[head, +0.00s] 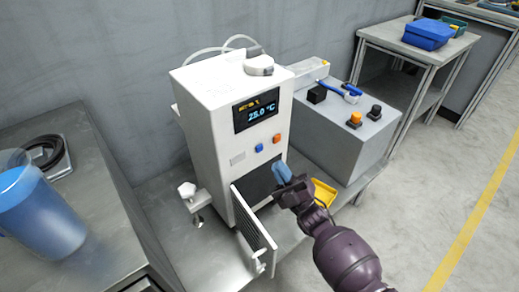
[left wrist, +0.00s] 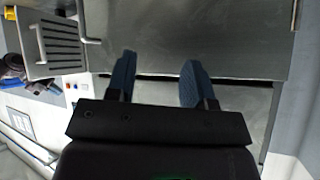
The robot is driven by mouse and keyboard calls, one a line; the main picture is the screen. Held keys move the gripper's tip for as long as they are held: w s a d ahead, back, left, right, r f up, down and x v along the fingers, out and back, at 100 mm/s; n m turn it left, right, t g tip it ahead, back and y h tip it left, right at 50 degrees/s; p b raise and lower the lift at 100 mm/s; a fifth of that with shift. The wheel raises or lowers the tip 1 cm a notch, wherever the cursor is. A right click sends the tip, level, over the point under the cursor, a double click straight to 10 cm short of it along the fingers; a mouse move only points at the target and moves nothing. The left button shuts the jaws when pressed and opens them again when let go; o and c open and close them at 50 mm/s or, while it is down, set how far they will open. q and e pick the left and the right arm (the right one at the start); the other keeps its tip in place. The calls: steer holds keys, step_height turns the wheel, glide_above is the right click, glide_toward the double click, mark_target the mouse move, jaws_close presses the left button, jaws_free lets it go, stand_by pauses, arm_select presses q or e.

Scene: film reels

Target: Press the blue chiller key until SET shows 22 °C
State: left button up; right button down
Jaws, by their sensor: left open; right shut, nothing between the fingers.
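The white chiller (head: 199,115) stands on a metal bench in the head view. Its dark display (head: 256,110) reads 25.0 °C in blue digits under a small orange line that I cannot read surely. The blue key (head: 259,148) is below the display, left of the orange key (head: 277,139). My right gripper (head: 282,174) is shut and empty, its blue fingertips below and right of the keys, apart from them. My left gripper (left wrist: 156,80) is open and empty over a metal surface in the left wrist view; it is outside the head view.
A grille door (head: 254,232) stands open at the chiller's lower front. A grey box (head: 345,135) with black and orange knobs stands right of it, and a yellow tray (head: 323,192) lies in front. A blue translucent jug (head: 38,208) stands at the left.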

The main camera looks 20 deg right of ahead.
mark_target(259, 148)
arm_select(q)
steer(key=shift+w+d+r+b, duration=0.15)
steer(key=shift+w+b, duration=0.4)
arm_select(e)
steer(key=w, duration=0.2)
steer(key=w+a, duration=0.1)
steer(key=w, duration=0.1)
steer(key=shift+a, duration=0.2)
arm_select(q)
steer(key=shift+s, duration=0.15)
steer(key=shift+s+f, duration=0.1)
steer(key=shift+f, duration=0.15)
arm_select(e)
steer(key=shift+w, duration=0.15)
stand_by(1.0)
arm_select(q)
steer(key=shift+s+f, duration=0.1)
steer(key=shift+f, duration=0.05)
arm_select(e)
steer(key=shift+w+a, duration=0.15)
steer(key=shift+w, duration=0.15)
